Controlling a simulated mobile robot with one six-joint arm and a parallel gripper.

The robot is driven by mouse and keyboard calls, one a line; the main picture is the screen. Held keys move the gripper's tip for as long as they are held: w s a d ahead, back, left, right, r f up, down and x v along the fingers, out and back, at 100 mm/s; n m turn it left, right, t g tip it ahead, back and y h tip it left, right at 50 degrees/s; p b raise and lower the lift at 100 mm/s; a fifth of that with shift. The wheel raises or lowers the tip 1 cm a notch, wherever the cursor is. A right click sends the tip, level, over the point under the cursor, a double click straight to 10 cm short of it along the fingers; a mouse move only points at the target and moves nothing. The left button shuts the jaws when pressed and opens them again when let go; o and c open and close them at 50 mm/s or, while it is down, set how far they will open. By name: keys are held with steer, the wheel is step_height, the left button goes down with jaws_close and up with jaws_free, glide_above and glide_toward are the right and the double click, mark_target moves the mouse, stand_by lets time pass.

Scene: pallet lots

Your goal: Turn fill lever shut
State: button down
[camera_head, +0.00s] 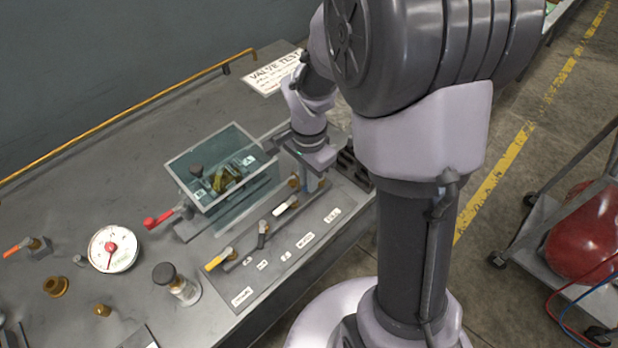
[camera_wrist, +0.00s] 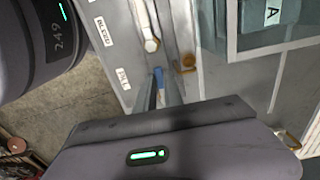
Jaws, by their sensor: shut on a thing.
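The fill lever is a small blue handle (camera_wrist: 158,73) in the wrist view, beside the white FILL label (camera_wrist: 123,78). My gripper (camera_wrist: 161,92) is shut on it; the fingers hide most of the handle. In the head view my gripper (camera_head: 317,187) is low over the right end of the valve row, and the fill lever cannot be made out there. The FILL label (camera_head: 332,215) lies in front of it. A brass fitting (camera_wrist: 185,63) sits beside the fingers.
A glass tank (camera_head: 207,207) is close behind my gripper. A cart (camera_head: 548,228) is on the floor.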

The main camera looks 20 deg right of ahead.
steer(key=c, duration=1.5)
jaws_free()
steer(key=shift+o, duration=0.2)
